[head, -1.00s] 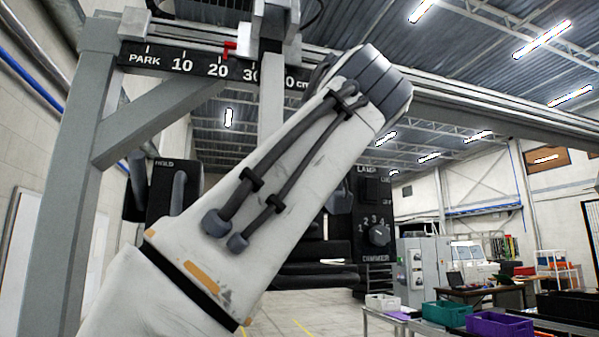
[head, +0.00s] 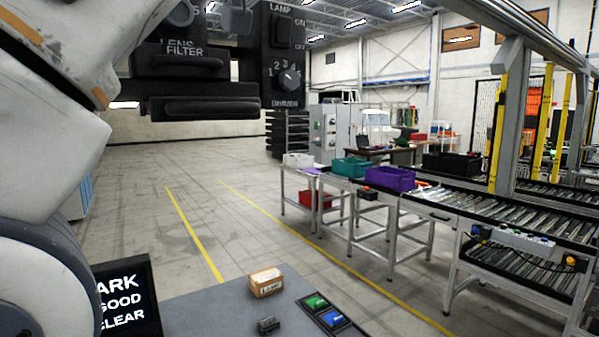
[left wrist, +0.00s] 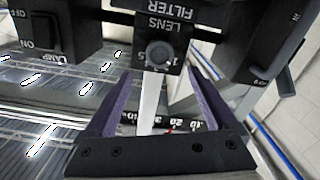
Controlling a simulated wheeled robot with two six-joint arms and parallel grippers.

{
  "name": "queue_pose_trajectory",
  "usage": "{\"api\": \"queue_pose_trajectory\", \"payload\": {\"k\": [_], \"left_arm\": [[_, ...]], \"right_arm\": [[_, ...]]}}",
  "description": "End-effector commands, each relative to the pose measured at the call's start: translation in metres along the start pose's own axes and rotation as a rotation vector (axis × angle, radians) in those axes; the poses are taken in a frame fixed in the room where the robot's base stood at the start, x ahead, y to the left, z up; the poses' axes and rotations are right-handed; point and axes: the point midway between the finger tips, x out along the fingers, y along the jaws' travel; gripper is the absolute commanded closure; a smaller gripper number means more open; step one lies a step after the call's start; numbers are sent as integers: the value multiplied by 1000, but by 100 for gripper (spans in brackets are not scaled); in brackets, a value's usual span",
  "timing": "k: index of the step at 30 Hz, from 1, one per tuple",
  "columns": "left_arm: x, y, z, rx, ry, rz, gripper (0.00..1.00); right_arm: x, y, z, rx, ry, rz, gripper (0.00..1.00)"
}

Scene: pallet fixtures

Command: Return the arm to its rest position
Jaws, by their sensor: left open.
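My left arm fills the left edge of the head view; its gripper is out of that picture. In the left wrist view my left gripper (left wrist: 160,70) shows two purple fingers spread apart, with nothing held between them. Beyond the fingers is a black unit labelled LENS FILTER (left wrist: 158,45) with a round knob, seen upside down. I cannot tell how far it is from the fingertips. A numbered scale rail (left wrist: 180,127) shows behind the gripper base. My right gripper is not in view.
The hanging lamp dimmer box (head: 287,55) and the lens filter unit (head: 185,60) are close to my arm. A roller conveyor (head: 500,205) stands right; floor lies open between.

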Motion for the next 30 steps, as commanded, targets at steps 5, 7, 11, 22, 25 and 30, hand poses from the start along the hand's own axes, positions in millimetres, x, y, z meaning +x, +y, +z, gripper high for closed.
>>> {"api": "queue_pose_trajectory", "payload": {"k": [5,7,11,22,25,30], "left_arm": [[31,-2,-3,3,1,-9,10],[44,-1,-3,3,1,-8,10],[68,-1,-3,4,1,-7,10],[91,0,0,46,-2,1,10],[91,0,0,52,-1,1,10],[91,0,0,52,-1,0,10]], "right_arm": [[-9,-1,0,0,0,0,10],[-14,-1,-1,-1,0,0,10],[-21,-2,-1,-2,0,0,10],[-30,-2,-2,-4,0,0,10],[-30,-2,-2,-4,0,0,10],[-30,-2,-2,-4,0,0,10]]}}
